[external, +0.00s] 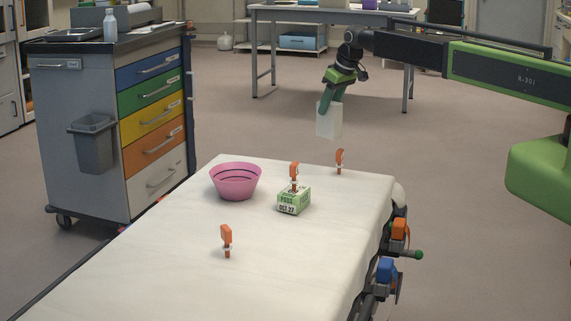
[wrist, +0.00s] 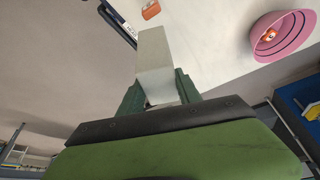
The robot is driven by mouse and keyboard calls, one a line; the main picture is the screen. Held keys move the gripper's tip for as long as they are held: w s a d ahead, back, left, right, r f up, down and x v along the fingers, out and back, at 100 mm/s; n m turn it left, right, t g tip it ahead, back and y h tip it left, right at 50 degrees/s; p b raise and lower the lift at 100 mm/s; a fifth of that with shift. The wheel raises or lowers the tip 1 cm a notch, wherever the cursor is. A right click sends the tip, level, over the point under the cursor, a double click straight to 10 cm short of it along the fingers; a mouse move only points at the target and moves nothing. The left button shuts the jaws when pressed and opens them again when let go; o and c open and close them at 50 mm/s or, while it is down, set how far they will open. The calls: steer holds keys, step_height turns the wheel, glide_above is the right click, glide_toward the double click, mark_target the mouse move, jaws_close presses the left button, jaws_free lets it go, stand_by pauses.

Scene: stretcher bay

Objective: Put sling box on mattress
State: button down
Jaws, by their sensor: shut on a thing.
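A plain white box (external: 328,119), which I take as the sling box, hangs in my gripper (external: 330,98) above and behind the far edge of the mattress. My gripper is shut on it. In the wrist view the white box (wrist: 155,60) sticks out between the green fingers (wrist: 158,90). The white mattress (external: 165,262) fills the lower middle of the external view, and part of it shows in the wrist view (wrist: 205,45). The box is apart from the mattress. The face of the box shows no readable label.
On the mattress stand a pink bowl (external: 235,184), a green-and-white carton (external: 293,203) and orange-topped items (external: 226,236) (external: 340,158); another (external: 294,172) is at the carton. The near mattress is clear. A drawer cart (external: 85,140) stands left, a table (external: 335,14) behind.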

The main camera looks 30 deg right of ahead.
steer(key=shift+s+a+n, duration=0.1)
steer(key=shift+a+n, duration=0.05)
steer(key=shift+n, duration=0.25)
steer(key=s+a+n+g+y, duration=0.1)
steer(key=s+a+n, duration=0.2)
steer(key=s+a, duration=0.7)
steer(key=s+a+n+y, duration=0.15)
steer(key=s+a, duration=0.25)
steer(key=a, duration=1.1)
steer(key=s+a+n+g, duration=0.1)
steer(key=s+a+n, duration=0.45)
steer(key=a, duration=0.75)
steer(key=s+a+f+m+b, duration=0.2)
steer(key=s+a+f+b, duration=0.2)
steer(key=a+f+b, duration=0.6)
steer(key=shift+s+a+f+b, duration=0.3)
steer(key=shift+s+a, duration=0.1)
steer(key=shift+a, duration=0.25)
